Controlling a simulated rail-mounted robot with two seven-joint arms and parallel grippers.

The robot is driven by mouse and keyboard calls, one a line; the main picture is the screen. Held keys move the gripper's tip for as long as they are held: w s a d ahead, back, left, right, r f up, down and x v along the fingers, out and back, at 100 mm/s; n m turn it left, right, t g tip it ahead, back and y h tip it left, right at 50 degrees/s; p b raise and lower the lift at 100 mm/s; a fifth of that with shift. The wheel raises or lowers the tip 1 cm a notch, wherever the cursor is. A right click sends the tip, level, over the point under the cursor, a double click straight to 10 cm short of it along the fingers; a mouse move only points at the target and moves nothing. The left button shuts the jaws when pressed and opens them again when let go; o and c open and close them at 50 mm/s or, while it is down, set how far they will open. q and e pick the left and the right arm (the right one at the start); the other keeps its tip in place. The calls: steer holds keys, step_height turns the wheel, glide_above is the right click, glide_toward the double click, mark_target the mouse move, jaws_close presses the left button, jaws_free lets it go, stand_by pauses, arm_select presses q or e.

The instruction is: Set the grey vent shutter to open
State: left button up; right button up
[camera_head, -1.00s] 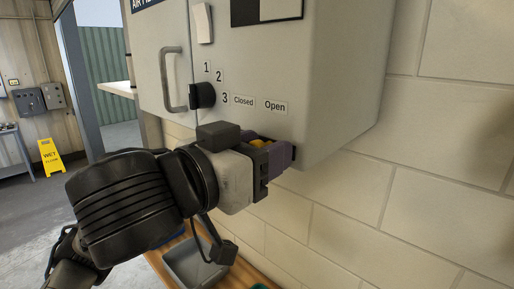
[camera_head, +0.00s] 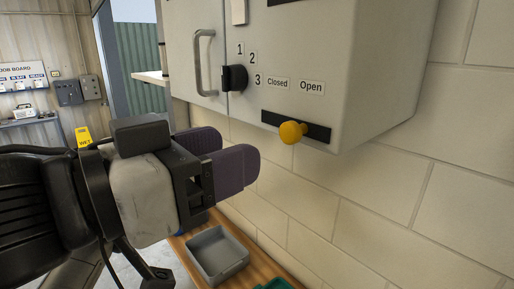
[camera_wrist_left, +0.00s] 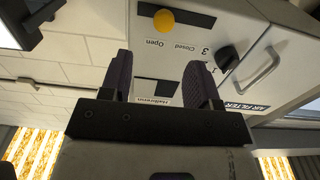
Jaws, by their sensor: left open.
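A yellow round knob (camera_head: 292,131) sticks out of a black slot (camera_head: 321,133) low on the grey cabinet front. Above the slot are a Closed label (camera_head: 277,83) and an Open label (camera_head: 312,87). In the wrist view the knob (camera_wrist_left: 163,20) lies toward the Open end of the slot, close to the Open label (camera_wrist_left: 155,42). My left gripper (camera_head: 238,150) is open and empty, left of the knob and apart from it. Its two purple fingers (camera_wrist_left: 160,62) show in the wrist view. My right gripper is not in view. I cannot make out the shutter itself.
The grey cabinet (camera_head: 370,60) also carries a black dial (camera_head: 234,78) beside 1, 2, 3 and a door handle (camera_head: 200,62). Below are a wooden bench (camera_head: 262,262) and a grey tray (camera_head: 216,256). The block wall is at right. The space before the knob is clear.

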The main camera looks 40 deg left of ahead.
arm_select(q)
steer(key=shift+b+v, duration=0.35)
steer(key=shift+v, duration=1.2)
steer(key=shift+m, duration=0.3)
